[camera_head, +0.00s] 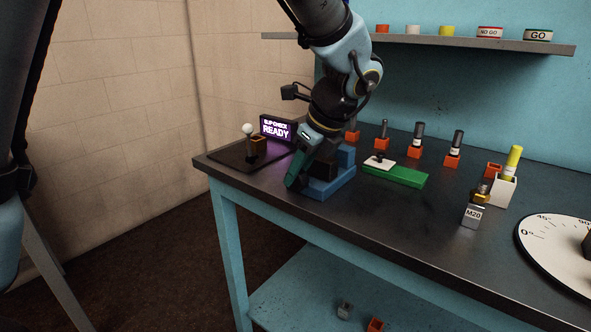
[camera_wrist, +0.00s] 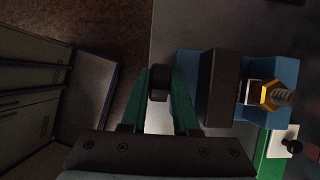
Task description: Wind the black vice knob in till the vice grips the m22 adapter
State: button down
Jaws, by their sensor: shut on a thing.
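The blue vice (camera_head: 332,188) stands near the front edge of the bench in the head view. In the wrist view its blue body (camera_wrist: 188,66) and dark moving jaw (camera_wrist: 219,92) show right of my fingers. The small black knob (camera_wrist: 158,84) sits between my two green fingertips. My gripper (camera_head: 294,182) is shut on it, also seen in the wrist view (camera_wrist: 159,76). The m22 adapter (camera_wrist: 274,95), with a brass hex and grey thread, lies between the dark jaw and the blue far side. I cannot tell whether the jaw touches it.
A green block (camera_head: 398,175) with a white plate is right of the vice. A lit sign reading READY (camera_head: 276,129) and a dark mat (camera_head: 228,159) are at left. An M20 block (camera_head: 473,216), several orange holders and a white dial (camera_head: 560,245) stand farther right.

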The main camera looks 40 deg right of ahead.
jog(key=t, duration=0.2)
jog(key=t+y, duration=0.1)
jog(key=t, duration=0.1)
jog(key=s+t, duration=0.1)
jog(key=t, duration=0.1)
jog(key=shift+d+f+b, duration=0.15)
jog(key=shift+f+b, duration=0.1)
jog(key=shift+b, duration=0.05)
jog(key=t, duration=0.2)
jog(key=t+y, duration=0.2)
jog(key=t, duration=0.1)
jog(key=shift+s+f+t, duration=0.25)
jog(key=shift+f+t, duration=0.05)
jog(key=c, duration=0.7)
grip_release()
jog(key=shift+o, duration=0.2)
jog(key=b+v, duration=0.1)
jog(key=v, duration=1)
jog(key=shift+f, duration=0.1)
